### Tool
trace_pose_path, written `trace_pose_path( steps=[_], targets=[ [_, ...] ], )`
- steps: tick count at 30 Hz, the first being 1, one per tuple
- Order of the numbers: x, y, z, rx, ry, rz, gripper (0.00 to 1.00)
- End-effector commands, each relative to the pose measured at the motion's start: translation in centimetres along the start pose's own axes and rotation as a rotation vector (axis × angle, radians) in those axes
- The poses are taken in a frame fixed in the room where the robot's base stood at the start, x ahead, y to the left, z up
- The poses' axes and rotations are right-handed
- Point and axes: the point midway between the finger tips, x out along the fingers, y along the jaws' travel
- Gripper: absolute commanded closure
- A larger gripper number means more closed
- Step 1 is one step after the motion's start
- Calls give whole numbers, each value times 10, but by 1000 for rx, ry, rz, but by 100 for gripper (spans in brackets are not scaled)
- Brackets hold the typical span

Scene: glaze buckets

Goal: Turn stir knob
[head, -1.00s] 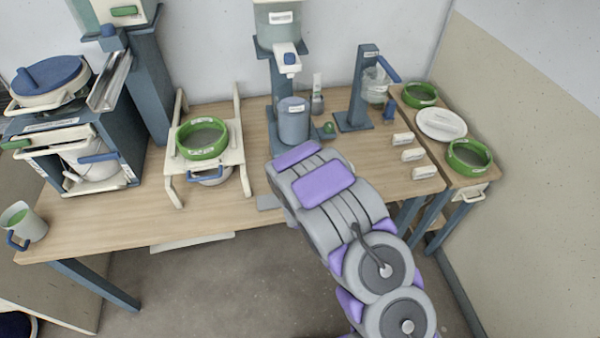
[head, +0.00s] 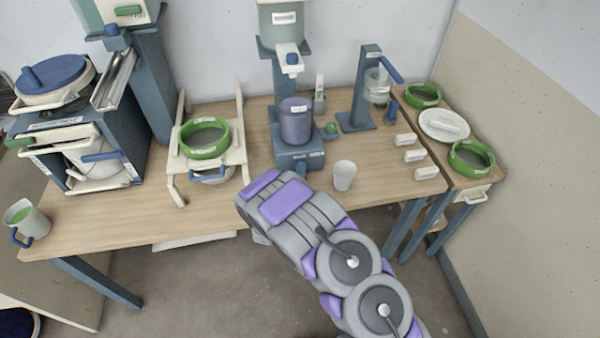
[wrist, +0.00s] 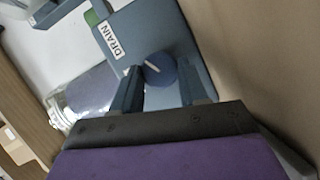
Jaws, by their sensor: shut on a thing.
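The blue-grey mixing stand (head: 298,153) stands at the back middle of the table with a blue-grey bucket (head: 296,122) on it. In the wrist view, a round blue knob (wrist: 160,68) with a white pointer line sits on a blue-grey face (wrist: 155,22) beside a DRAIN label (wrist: 112,40). My gripper (wrist: 160,85) has its two dark fingers on either side of this knob, shut on it. In the head view, my arm hides most of the gripper at the stand's front.
A pale cup (head: 344,176) stands right of the stand, close to my arm. A green knob (head: 331,129) sticks out at the stand's right. A rack with a green ring (head: 203,138) is to the left. Several white labelled blocks (head: 415,156) line the right edge.

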Motion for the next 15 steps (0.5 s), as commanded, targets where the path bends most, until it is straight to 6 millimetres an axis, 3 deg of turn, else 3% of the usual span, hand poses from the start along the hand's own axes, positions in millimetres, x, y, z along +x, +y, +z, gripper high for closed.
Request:
trace_pose_path(
  steps=[15],
  targets=[
    [-1, -7, -2, -199, 2, 76, 87]
  ],
)
